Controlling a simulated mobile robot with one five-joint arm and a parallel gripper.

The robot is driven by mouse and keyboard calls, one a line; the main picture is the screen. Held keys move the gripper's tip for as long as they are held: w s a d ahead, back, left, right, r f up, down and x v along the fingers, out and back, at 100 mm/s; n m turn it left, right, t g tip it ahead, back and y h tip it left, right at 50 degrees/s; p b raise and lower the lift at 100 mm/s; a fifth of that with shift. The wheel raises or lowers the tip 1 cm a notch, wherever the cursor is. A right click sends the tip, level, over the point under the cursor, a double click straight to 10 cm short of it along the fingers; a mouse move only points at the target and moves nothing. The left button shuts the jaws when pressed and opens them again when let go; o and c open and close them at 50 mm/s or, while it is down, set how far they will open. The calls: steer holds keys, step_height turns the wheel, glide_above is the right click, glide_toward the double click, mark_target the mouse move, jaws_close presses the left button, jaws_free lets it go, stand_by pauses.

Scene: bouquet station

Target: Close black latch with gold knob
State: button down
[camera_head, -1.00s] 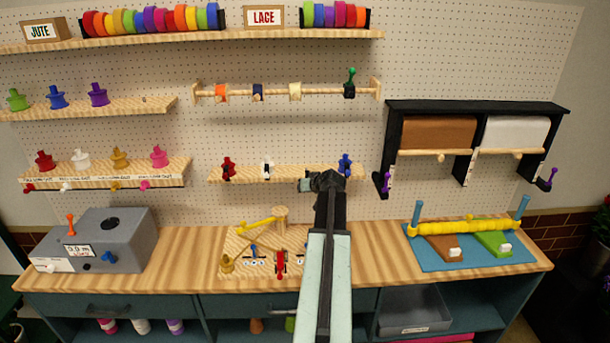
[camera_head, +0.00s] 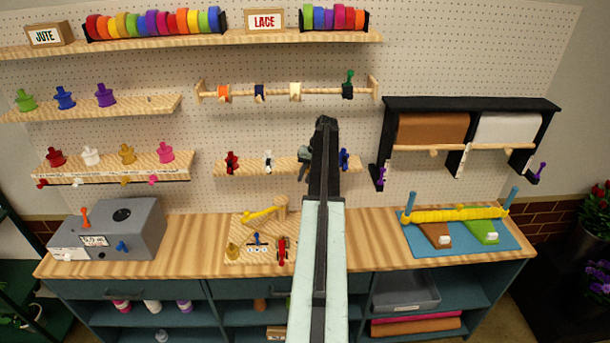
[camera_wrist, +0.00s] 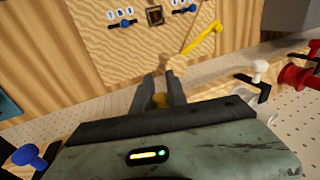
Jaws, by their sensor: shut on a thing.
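In the wrist view, my gripper (camera_wrist: 162,84) is shut on a gold knob (camera_wrist: 160,101), which shows only as a small patch between the dark fingers. The black latch under it is hidden by the fingers and gripper body, so I cannot tell its position. In the head view, my arm covers this part of the small middle shelf (camera_head: 250,168), and the gold knob is hidden there. A white-knobbed latch (camera_wrist: 259,67) stands to the right in the wrist view, with a red one (camera_wrist: 298,75) beyond it. A blue knob (camera_wrist: 29,155) is at lower left.
Below the shelf, the worktop carries a wooden board (camera_head: 236,258) with a yellow lever (camera_head: 260,213). A grey box (camera_head: 135,238) stands left, and a blue mat (camera_head: 462,255) with a yellow roll lies right. The pegboard is close behind the shelf.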

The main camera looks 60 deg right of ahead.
steer(key=shift+d+r+y, duration=0.1)
steer(key=shift+r+y, duration=0.05)
steer(key=shift+y, duration=0.35)
steer(key=shift+g, duration=0.3)
steer(key=c, duration=1.3)
jaws_free()
